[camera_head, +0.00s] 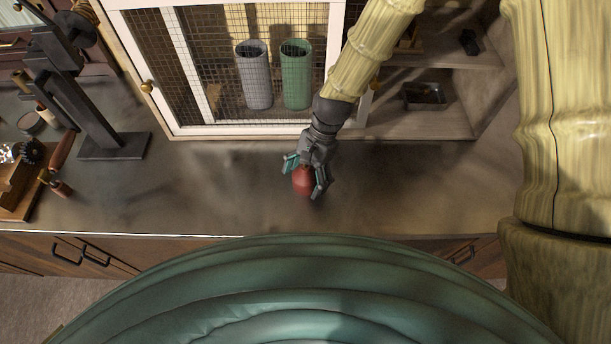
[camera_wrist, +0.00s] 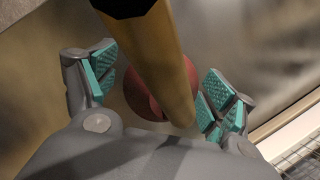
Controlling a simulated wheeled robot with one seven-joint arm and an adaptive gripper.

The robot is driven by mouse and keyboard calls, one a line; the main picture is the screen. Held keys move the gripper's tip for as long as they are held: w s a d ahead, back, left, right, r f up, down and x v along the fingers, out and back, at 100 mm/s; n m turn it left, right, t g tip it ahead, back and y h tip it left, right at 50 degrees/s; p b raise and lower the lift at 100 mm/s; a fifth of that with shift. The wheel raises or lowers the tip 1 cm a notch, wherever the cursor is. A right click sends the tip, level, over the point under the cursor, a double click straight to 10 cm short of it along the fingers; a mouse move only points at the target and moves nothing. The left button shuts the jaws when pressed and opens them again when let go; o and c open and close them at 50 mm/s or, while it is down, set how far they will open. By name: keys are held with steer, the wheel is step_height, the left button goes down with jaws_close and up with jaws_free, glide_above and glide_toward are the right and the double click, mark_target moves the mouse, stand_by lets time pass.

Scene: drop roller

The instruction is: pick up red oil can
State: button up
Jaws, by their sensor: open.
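The red oil can (camera_head: 303,181) stands on the dark countertop, in front of the mesh-door cabinet. My gripper (camera_head: 305,176) is at the can with its teal-padded fingers spread, one on each side. In the wrist view the red can (camera_wrist: 148,98) lies between the open fingers of my gripper (camera_wrist: 155,95). A brownish-yellow shaft with a dark end crosses in front of the can there and hides much of it. I cannot tell whether either finger touches the can.
The mesh-door cabinet (camera_head: 158,105) stands right behind, holding a grey cup (camera_head: 254,75) and a green cup (camera_head: 296,75). A dark metal stand (camera_head: 113,146) and a wooden tool rack (camera_head: 18,190) are at left. The counter (camera_head: 410,190) right of the can is clear.

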steer(key=c, duration=1.2)
steer(key=shift+c, duration=0.2)
